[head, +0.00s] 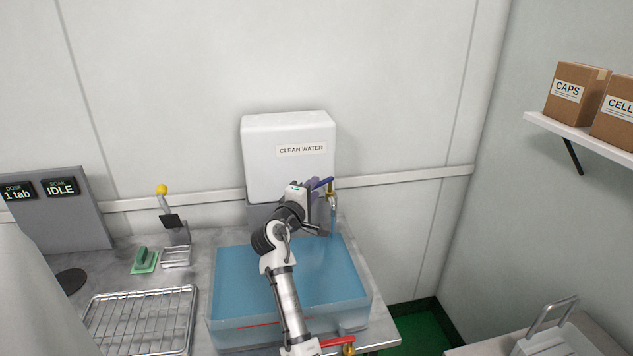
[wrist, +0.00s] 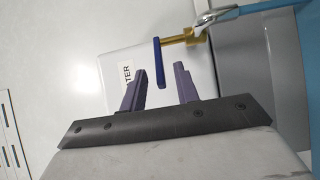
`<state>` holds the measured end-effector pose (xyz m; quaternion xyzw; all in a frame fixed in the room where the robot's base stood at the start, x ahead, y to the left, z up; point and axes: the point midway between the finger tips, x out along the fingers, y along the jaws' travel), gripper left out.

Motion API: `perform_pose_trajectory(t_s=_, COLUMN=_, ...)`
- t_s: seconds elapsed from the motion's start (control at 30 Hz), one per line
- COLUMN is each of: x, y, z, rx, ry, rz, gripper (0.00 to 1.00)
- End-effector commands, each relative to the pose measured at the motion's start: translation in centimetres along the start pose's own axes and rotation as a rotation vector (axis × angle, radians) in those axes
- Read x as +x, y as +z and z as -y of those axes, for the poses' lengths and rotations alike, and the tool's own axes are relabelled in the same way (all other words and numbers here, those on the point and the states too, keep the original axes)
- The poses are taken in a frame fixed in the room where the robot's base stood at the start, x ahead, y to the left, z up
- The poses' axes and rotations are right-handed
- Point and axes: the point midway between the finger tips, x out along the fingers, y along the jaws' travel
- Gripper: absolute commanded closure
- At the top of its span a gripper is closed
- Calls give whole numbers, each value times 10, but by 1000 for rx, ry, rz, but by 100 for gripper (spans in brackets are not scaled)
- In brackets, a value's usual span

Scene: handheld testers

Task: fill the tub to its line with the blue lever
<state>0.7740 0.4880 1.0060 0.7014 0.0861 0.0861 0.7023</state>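The blue lever (head: 323,184) sits on a brass tap (head: 331,194) in front of the clean water tank (head: 262,165). A pale blue stream (head: 333,226) runs from the spout down to the tub (head: 365,312); it also shows in the wrist view (wrist: 262,8). The tub holds blue water, and a red line (head: 262,325) marks its front wall. I cannot tell exactly how the water level compares with the line. My gripper (wrist: 163,68) is open, its purple fingers on either side of the blue lever's end (wrist: 160,65), with gaps showing. In the head view my arm hides part of the tub.
A red lever (head: 338,341) on a brass valve is at the tub's front. A wire rack (head: 140,318), a green-handled item (head: 145,260) and a yellow-knobbed lever (head: 162,190) stand left. A panel (head: 55,212) reads "1 tab" and "IDLE". Boxes (head: 577,92) sit on the right shelf.

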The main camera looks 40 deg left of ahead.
Motion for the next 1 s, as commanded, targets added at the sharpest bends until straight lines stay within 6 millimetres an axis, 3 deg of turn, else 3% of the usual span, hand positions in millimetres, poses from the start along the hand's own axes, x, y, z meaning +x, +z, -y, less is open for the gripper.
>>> perform_pose_trajectory(t_s=0.2, x=23, y=0, z=-1, rx=0, ry=-1, rz=1, gripper=69)
perform_pose_trajectory(t_s=0.57, x=27, y=0, z=0, rx=2, ry=0, rz=0, gripper=69)
perform_pose_trajectory(t_s=0.8, x=27, y=0, z=0, rx=1, ry=0, rz=0, gripper=98)
perform_pose_trajectory(t_s=1.0, x=27, y=0, z=0, rx=1, ry=0, rz=0, gripper=100)
